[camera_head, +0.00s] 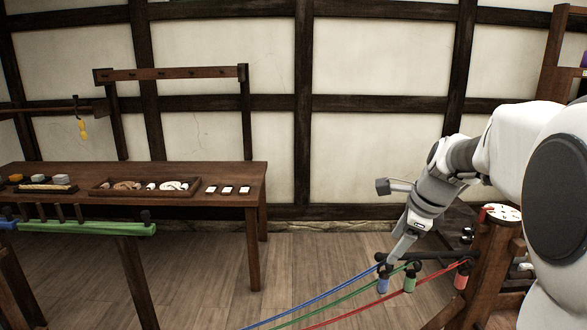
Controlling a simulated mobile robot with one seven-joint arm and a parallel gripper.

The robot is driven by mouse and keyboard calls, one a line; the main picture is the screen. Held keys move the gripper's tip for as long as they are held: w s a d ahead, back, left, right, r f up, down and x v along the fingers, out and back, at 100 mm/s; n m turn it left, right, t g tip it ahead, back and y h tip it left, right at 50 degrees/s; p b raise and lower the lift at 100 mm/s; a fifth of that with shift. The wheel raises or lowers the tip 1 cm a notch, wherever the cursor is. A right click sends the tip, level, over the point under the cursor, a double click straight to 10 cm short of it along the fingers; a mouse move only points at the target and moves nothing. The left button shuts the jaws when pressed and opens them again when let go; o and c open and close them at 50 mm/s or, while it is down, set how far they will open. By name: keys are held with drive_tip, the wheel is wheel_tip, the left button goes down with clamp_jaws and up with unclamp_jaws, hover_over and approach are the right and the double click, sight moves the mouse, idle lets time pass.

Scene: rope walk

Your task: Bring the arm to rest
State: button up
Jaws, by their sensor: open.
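My arm (463,160), white and grey, reaches in from the right edge and bends down to the left. My gripper (391,262) points down beside the rope ends at the wooden stand. It is open, and I see nothing held in it. Its tips are close to the blue-marked rope end (383,285); I cannot tell whether they touch. The green-marked end (409,283) and the red-marked end (460,279) hang to the right of the tips. A small grey block (383,187) sticks out to the left from the wrist.
A blue rope (325,295), a green rope (338,300) and a red rope (372,304) stretch away lower left. The wooden stand (489,255) is close under my arm. A table (235,173) with trays stands left, behind a green-topped rail (95,228).

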drive_tip(key=s+a+n, duration=0.3)
drive_tip(key=s+n, duration=0.8)
drive_tip(key=s, duration=0.2)
drive_tip(key=s+a+n+h, duration=0.1)
drive_tip(key=s+a+n, duration=0.3)
drive_tip(key=s+n, duration=0.7)
drive_tip(key=shift+s+a+r+t+h, duration=0.3)
drive_tip(key=shift+s+t, duration=0.1)
drive_tip(key=shift+s, duration=0.5)
idle(0.5)
drive_tip(key=c, duration=0.4)
drive_tip(key=shift+o, duration=0.2)
drive_tip(key=shift+a, duration=0.1)
